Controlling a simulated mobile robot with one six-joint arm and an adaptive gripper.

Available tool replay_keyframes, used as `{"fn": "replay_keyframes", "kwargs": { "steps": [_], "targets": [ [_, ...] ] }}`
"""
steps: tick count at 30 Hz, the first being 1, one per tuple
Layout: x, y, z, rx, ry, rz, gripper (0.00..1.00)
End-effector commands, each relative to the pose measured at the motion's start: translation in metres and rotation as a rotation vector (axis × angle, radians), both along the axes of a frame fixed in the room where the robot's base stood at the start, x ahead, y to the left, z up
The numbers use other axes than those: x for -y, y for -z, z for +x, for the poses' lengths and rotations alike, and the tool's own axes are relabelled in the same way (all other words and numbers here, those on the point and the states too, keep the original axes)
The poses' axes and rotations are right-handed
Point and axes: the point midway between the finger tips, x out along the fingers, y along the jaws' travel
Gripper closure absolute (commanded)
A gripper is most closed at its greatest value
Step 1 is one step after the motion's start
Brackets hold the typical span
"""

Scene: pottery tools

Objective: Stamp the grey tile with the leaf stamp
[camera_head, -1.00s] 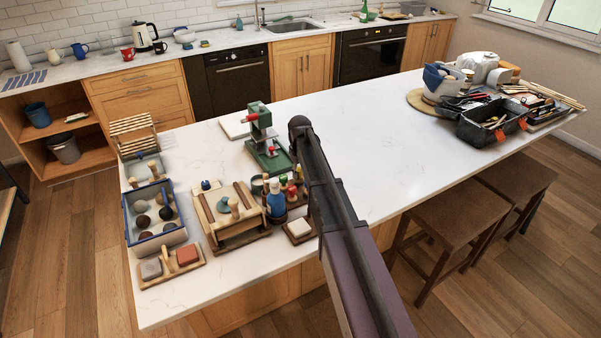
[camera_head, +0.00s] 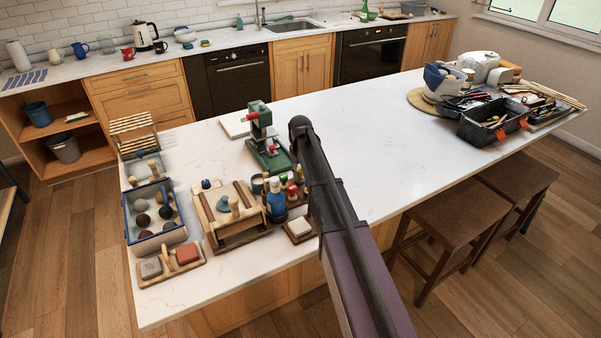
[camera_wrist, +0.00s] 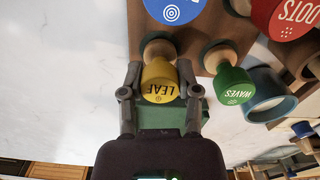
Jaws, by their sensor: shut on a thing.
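In the wrist view my gripper (camera_wrist: 160,88) is shut on the yellow leaf stamp (camera_wrist: 160,80), with a finger on each side of its lettered head. The stamp's wooden shaft and dark disc show beyond it, near the edge of the wooden stamp rack (camera_wrist: 195,38). I cannot tell whether the stamp is clear of the rack. In the head view the gripper is hidden by my arm. The grey tile (camera_head: 151,267) lies on a small wooden tray at the near left of the counter, beside a red tile (camera_head: 187,254).
The green waves stamp (camera_wrist: 233,86), blue stamp (camera_wrist: 172,10) and red dots stamp (camera_wrist: 290,15) are close to my gripper. The counter's middle is clear.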

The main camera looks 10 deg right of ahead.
Motion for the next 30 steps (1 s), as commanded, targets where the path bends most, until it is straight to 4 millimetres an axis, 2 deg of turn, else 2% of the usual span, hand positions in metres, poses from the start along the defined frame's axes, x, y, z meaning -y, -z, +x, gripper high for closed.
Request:
{"fn": "replay_keyframes", "kwargs": {
  "steps": [2, 3, 6, 23, 30],
  "targets": [
    [0.000, 0.001, 0.000, 0.000, 0.000, 0.000, 0.97],
    [0.000, 0.001, 0.000, 0.000, 0.000, 0.000, 0.49],
    [0.000, 0.001, 0.000, 0.000, 0.000, 0.000, 0.19],
    [0.000, 0.000, 0.000, 0.000, 0.001, 0.000, 0.17],
    [0.000, -0.012, 0.000, 0.000, 0.001, 0.000, 0.17]
  ]
}}
